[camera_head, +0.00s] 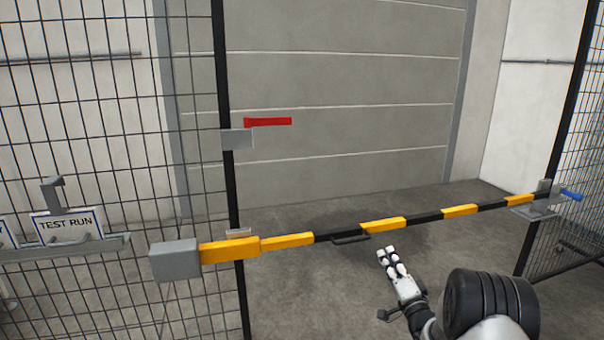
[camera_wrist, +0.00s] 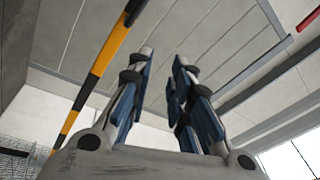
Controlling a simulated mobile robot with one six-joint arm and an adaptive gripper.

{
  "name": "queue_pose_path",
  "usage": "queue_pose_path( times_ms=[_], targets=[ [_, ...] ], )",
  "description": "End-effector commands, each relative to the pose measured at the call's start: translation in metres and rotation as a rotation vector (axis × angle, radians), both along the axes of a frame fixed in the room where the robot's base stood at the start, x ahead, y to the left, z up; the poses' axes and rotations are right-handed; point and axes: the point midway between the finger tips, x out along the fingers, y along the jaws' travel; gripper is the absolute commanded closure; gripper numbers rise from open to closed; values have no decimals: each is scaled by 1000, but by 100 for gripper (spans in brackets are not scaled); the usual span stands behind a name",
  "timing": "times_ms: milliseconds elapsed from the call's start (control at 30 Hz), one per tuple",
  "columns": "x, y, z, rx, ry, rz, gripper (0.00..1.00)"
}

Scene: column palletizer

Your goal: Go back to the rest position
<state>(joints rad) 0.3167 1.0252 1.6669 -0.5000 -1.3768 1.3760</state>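My gripper (camera_head: 388,257) is low in the head view, just in front of and below the yellow and black barrier bar. Its two fingers also show in the wrist view (camera_wrist: 163,75), with a clear gap between them and nothing held. My dark wrist and arm come in from the lower right of the head view. The gripper looks apart from the bar.
The barrier bar (camera_head: 383,225) lies across the fence opening, with a grey counterweight (camera_head: 175,260) at left and its other end at a bracket with a blue handle (camera_head: 571,195). A red lever (camera_head: 267,122) is on the left post. A "TEST RUN" sign (camera_head: 68,226) hangs left.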

Motion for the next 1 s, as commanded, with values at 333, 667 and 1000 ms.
queue_pose_path(
  times_ms=[333,667,1000],
  targets=[
    [-38,15,111,-469,339,-180,81],
    [-191,44,149,-826,705,-127,81],
    [-404,89,123,-1101,1001,204,81]
  ],
)
